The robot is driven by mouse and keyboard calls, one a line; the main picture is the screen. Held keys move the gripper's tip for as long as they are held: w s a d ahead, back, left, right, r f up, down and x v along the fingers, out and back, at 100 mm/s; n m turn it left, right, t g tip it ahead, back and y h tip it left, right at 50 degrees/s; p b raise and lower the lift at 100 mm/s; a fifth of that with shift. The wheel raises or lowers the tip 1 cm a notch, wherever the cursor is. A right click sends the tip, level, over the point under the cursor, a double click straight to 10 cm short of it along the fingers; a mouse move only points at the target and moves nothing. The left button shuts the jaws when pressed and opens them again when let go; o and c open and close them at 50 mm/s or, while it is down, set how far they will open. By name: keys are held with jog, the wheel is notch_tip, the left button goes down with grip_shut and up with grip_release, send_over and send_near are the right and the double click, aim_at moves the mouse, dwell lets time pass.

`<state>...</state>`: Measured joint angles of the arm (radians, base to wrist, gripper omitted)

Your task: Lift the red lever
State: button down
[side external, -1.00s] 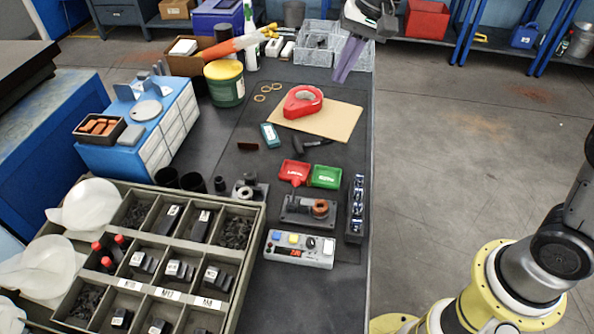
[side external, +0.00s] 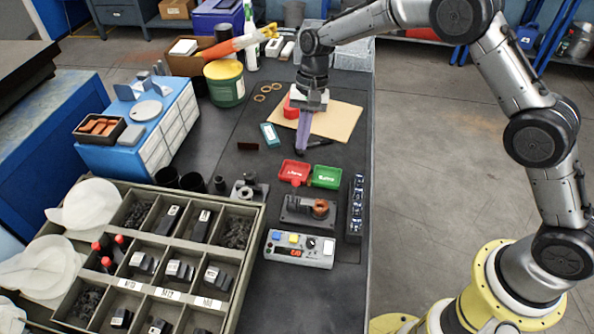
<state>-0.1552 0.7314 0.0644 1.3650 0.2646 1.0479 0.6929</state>
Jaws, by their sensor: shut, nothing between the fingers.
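I cannot pick out a clear red lever in the side external view. A dark fixture (side external: 295,207) with a copper-coloured ring (side external: 321,208) stands on the bench. A grey control box (side external: 285,251) with coloured buttons and a red display lies just in front of it. My gripper (side external: 301,152) points down over the bench, behind the red and green trays in this view. Its purple fingers are shut and empty. They partly hide a red tape dispenser (side external: 289,107) and a black-handled tool (side external: 320,144).
A red tray (side external: 294,171) and a green tray (side external: 326,177) sit side by side. A dark rack (side external: 355,210) stands along the right bench edge. A large compartment tray (side external: 262,215) fills the front left. A brown board (side external: 340,119) lies behind my gripper.

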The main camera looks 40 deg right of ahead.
aim_at(294, 192)
jog(key=x, duration=1)
dwell(0.4)
jog(key=shift+a+r+t, duration=0.1)
jog(key=shift+r+t, duration=0.15)
jog(key=shift+t, duration=0.05)
